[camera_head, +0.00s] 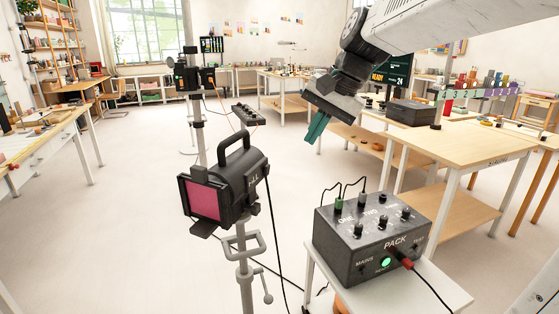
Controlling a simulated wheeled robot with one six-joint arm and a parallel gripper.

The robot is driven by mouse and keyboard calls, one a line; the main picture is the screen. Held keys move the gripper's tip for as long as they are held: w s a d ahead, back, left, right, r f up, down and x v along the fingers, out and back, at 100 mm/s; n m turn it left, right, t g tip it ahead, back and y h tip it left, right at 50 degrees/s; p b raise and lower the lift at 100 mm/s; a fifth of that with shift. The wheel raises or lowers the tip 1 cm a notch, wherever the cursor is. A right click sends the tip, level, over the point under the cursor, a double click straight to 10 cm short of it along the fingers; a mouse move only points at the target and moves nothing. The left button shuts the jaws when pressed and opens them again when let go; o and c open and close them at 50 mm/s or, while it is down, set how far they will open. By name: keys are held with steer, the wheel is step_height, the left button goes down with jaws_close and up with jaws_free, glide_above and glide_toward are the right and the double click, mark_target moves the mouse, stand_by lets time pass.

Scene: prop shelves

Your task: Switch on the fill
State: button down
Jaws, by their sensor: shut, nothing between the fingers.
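A black lamp (235,178) with a top handle and a pink front pane (203,201) stands on a grey stand (243,262) left of centre. The lettering on its side is too small to read surely. A dark control box marked PACK (346,250) sits on a small white table at the lower right. It has several knobs or switches on top and a lit green button (385,263) on its front. My gripper (315,128), with teal fingers, is shut and empty. It hangs up and to the left of the box in the picture, touching nothing visible.
Another lamp (189,76) stands farther back. Cables run from the box and lamp to the floor. A workbench (50,133) lies at left. The floor between is open.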

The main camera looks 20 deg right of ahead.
mark_target(267, 171)
steer(key=w+a+f, duration=0.5)
steer(key=a+f, duration=0.1)
steer(key=f, duration=0.2)
steer(key=shift+w+f, duration=0.2)
steer(key=shift+w, duration=0.2)
steer(key=shift+d, duration=0.15)
